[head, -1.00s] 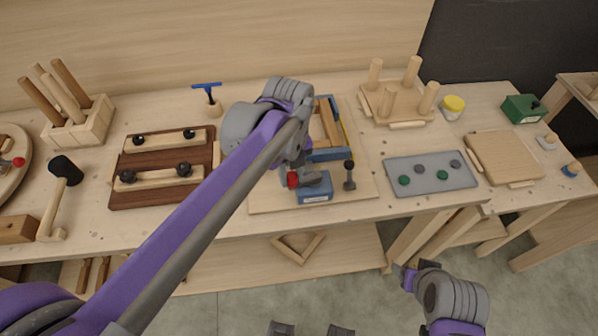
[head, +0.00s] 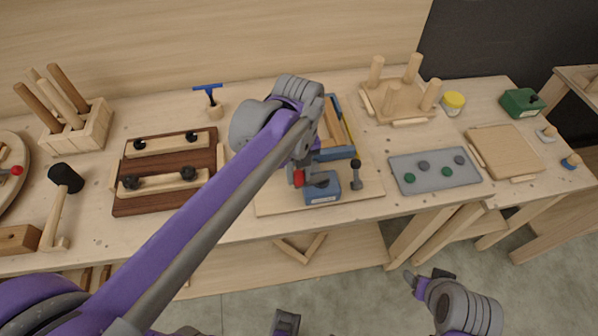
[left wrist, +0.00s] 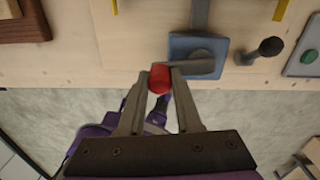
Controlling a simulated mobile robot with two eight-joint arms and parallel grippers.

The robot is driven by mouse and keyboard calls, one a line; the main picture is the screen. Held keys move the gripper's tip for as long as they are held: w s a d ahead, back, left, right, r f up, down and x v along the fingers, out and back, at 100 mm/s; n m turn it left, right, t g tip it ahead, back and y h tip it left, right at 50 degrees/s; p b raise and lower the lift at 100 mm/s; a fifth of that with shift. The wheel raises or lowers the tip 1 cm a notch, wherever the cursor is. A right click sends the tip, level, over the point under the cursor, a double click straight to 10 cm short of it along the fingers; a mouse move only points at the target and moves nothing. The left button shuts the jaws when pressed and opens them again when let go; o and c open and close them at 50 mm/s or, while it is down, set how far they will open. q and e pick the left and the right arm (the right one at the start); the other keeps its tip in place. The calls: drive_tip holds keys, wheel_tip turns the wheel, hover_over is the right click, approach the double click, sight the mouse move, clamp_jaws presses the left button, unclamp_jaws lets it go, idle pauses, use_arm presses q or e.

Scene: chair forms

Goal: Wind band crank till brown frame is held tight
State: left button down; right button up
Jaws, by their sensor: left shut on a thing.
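The blue band clamp block (head: 322,193) sits at the front of a pale board (head: 282,203). Its grey crank arm (left wrist: 196,67) points left in the left wrist view and ends in a red knob (left wrist: 160,79). My left gripper (left wrist: 162,76) is shut on the red knob, one finger on each side. The brown frame (head: 331,130) lies behind the block among blue pieces (head: 336,153), partly hidden by my left arm. The yellow band (head: 346,128) shows along its right side. My right gripper (head: 414,280) hangs low at the bottom right, too small to judge.
A dark post with a black knob (head: 356,176) stands just right of the block. A grey plate with green and grey discs (head: 434,172) lies to the right. A dark clamp board (head: 125,205) and a mallet (head: 65,178) are at left.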

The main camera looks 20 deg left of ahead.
use_arm(q)
drive_tip(key=c, duration=0.6)
unclamp_jaws()
wheel_tip(320, 180, up, 11)
drive_tip(key=shift+p, duration=0.35)
drive_tip(key=shift+f, duration=0.15)
